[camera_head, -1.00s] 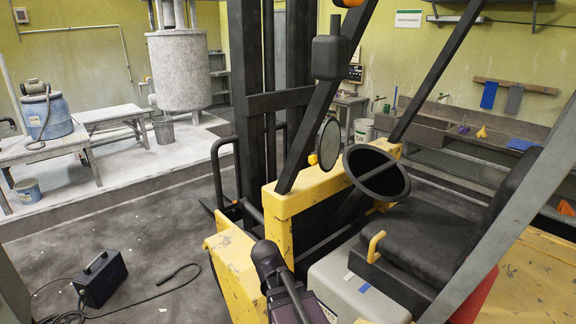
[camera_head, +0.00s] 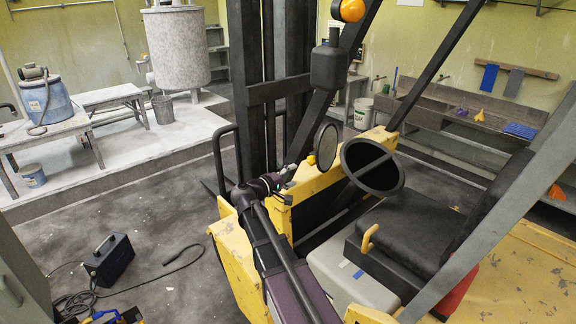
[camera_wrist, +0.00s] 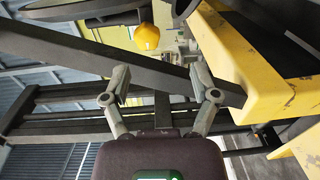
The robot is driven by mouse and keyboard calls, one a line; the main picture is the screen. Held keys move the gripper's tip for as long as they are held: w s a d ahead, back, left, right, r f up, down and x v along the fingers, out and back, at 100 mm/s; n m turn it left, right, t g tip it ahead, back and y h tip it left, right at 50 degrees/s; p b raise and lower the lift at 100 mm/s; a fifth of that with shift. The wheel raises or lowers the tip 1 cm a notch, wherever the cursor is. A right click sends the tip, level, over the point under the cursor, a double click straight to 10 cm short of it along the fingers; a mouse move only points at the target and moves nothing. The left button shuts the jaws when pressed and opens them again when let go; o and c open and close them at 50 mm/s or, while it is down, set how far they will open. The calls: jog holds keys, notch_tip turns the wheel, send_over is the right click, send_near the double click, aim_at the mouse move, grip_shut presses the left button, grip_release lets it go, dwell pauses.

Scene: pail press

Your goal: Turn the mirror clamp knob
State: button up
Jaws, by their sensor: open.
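The round mirror (camera_head: 327,146) stands beside the forklift's slanted black post, left of the steering wheel. An orange-yellow clamp knob (camera_head: 311,160) shows at the mirror's lower left edge. In the wrist view a yellow-orange knob (camera_wrist: 147,37) lies ahead of the fingertips, a little left of centre. My gripper (camera_wrist: 159,76) is open and empty, with its two fingers spread and the knob beyond them, apart from it. In the head view my gripper (camera_head: 290,170) is small, just left of and below the knob. I cannot tell the exact gap.
The slanted black post (camera_head: 318,120) is close to the gripper and crosses the wrist view behind the fingers. The yellow forklift body (camera_head: 316,180) and steering wheel (camera_head: 373,166) are close on the right. A black box (camera_head: 108,260) with cables lies on the floor.

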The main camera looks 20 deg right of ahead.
aim_at(310, 162)
jog(key=shift+w+a+r+t+h, duration=0.1)
jog(key=shift+w+r+t+h, duration=0.25)
jog(key=shift+r, duration=0.35)
jog(key=shift+x, duration=4.5)
jog(key=shift+f, duration=0.1)
jog(key=c, duration=0.6)
jog(key=shift+c, duration=0.2)
